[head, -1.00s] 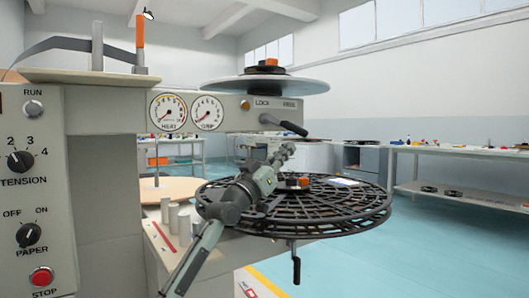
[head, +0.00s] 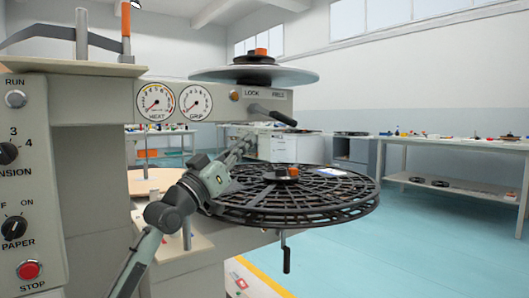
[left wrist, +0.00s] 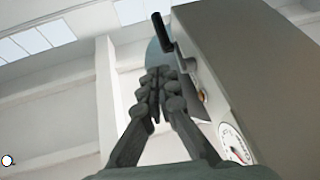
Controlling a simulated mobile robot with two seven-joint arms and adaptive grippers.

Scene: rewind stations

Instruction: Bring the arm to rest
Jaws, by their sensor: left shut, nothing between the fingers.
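My left arm rises from the lower left in the head view. Its gripper (head: 246,141) is beyond the near side of the black spoked reel (head: 300,205), below the machine's upper beam. In the left wrist view the gripper (left wrist: 160,75) has its dark fingers together, with nothing between them. The fingers point up towards the ceiling, beside the grey beam (left wrist: 250,80). A black lever handle (left wrist: 162,33) shows past the fingertips; it also shows in the head view (head: 272,113). My right gripper is not in view.
The machine's control panel (head: 30,190), with knobs and a red stop button, stands at the left. A pale upper disc (head: 254,76) sits above the beam. A black crank (head: 286,258) hangs under the reel. Blue floor on the right is open, up to the worktables (head: 460,146).

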